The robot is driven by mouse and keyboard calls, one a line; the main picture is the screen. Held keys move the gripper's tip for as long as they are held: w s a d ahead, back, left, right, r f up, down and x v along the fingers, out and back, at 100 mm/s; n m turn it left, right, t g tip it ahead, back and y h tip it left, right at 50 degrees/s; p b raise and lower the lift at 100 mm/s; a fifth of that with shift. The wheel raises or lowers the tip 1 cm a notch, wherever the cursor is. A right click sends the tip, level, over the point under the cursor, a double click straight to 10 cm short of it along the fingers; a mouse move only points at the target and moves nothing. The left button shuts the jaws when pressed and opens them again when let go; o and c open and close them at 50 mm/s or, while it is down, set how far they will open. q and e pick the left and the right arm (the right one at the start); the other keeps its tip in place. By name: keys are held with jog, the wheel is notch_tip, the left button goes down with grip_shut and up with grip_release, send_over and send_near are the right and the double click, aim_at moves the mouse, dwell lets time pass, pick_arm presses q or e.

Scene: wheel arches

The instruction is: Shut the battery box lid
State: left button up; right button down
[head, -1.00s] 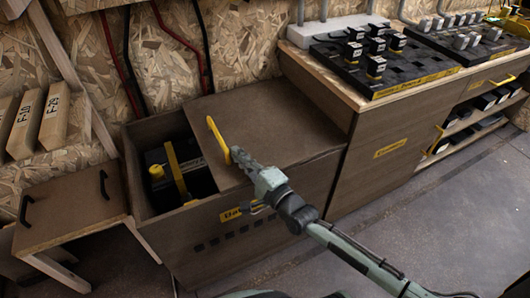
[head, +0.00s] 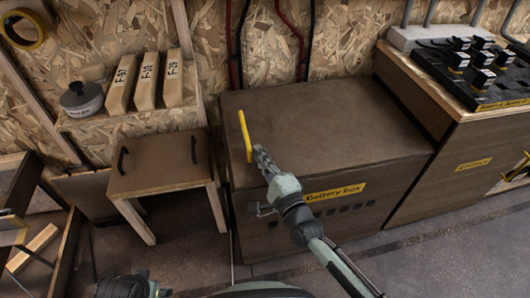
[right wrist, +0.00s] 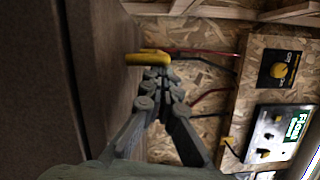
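The battery box (head: 300,220) is a brown wooden chest with a yellow label on its front. Its flat brown lid (head: 330,130) lies across the whole top, with no opening visible in the head view. A yellow handle (head: 246,135) stands at the lid's left end. My right gripper (head: 261,156) is at the handle's lower end, its arm reaching in from below. In the right wrist view its fingers (right wrist: 155,75) close together on the yellow handle (right wrist: 148,58). The fingers of my left gripper do not show.
A small wooden table (head: 160,165) with two black handles stands left of the box. A shelf with wooden blocks (head: 146,82) and a grey pot (head: 82,98) is behind it. A cabinet (head: 450,150) adjoins the box on the right. The floor in front is clear.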

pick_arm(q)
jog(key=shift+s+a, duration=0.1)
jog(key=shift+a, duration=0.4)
pick_arm(e)
jog(key=shift+s+a, duration=0.2)
jog(key=shift+a, duration=0.6)
jog(key=shift+a, duration=0.1)
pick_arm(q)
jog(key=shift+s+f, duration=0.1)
